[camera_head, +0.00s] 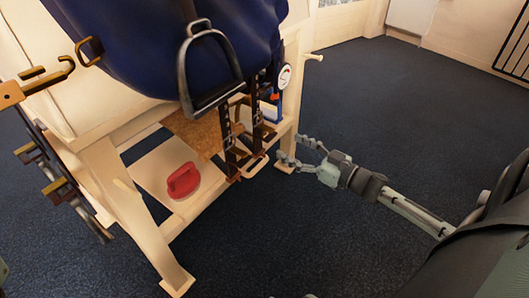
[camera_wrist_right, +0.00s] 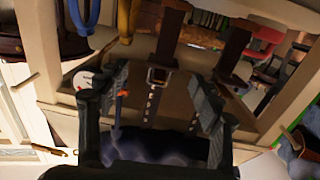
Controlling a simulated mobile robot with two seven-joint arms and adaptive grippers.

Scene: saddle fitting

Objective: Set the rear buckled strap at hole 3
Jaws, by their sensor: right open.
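Two dark straps with pale holes hang below the blue saddle (camera_head: 170,40) on a wooden stand: a left strap (camera_head: 228,130) and a right strap (camera_head: 257,108). I cannot tell which is the rear one. My right gripper (camera_head: 293,150) is open, beside the stand's right leg, to the right of the straps and apart from them in the head view. In the right wrist view, a strap with a metal buckle (camera_wrist_right: 157,76) appears between the open fingers (camera_wrist_right: 160,95), seemingly beyond them. A second strap (camera_wrist_right: 234,48) is at right. The hole being used is too small to read. My left gripper is not in view.
A stirrup (camera_head: 205,75) hangs in front of the saddle. A round dial (camera_head: 284,77) is by the stand's right post. A red object (camera_head: 183,180) sits on the low shelf (camera_head: 150,170). Brass hooks (camera_head: 88,50) stick out at left. The dark floor (camera_head: 380,100) at right is clear.

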